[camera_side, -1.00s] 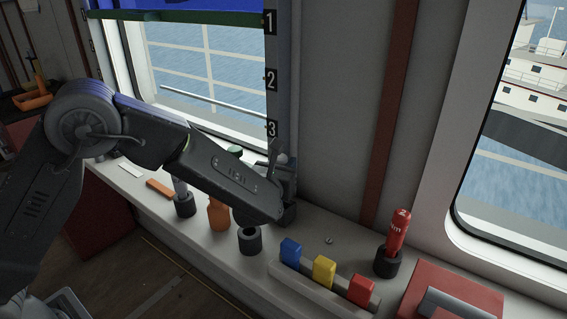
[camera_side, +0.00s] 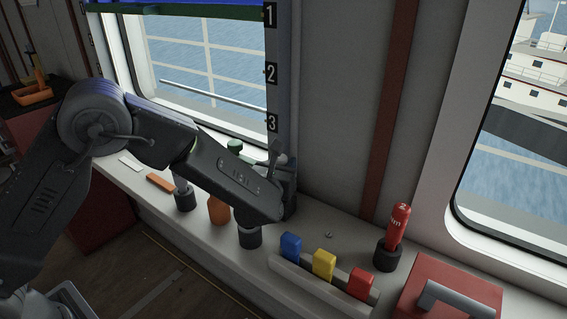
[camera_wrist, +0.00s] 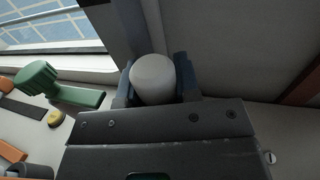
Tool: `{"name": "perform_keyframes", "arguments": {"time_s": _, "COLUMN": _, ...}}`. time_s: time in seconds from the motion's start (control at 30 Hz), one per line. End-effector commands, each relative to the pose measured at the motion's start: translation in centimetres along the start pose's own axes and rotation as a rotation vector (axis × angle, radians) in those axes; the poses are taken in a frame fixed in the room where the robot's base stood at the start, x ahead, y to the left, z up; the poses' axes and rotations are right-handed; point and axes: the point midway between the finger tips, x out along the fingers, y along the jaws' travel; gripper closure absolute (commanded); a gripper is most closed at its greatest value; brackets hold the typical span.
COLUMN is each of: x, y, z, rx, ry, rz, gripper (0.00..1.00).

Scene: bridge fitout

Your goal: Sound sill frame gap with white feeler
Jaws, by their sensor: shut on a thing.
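In the wrist view my gripper (camera_wrist: 155,92) is shut on a white rounded thing (camera_wrist: 154,76), which I take to be the white feeler's handle end. Its lower part and tip are hidden behind the gripper. In the side view my gripper (camera_side: 284,188) is low over the sill (camera_side: 330,222), by the foot of the window frame (camera_side: 283,90) marked 1, 2 and 3. The arm covers the held thing there. I cannot tell whether it touches the frame or the gap.
A green tool (camera_wrist: 65,88) and a yellow round piece (camera_wrist: 56,117) lie left of my gripper. Black cups, an orange bottle (camera_side: 218,209), a rack with blue, yellow and red blocks (camera_side: 324,264), a red torch (camera_side: 398,226) and a red case (camera_side: 452,287) line the sill.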

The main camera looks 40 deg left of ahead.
Motion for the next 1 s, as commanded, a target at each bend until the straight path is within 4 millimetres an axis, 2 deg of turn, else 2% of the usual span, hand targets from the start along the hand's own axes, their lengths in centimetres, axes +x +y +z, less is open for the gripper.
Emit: {"name": "perform_keyframes", "arguments": {"time_s": 1.0, "x": 0.0, "y": 0.0, "z": -1.4, "rx": 0.000, "ry": -0.001, "rz": 0.000, "gripper": 1.00}}
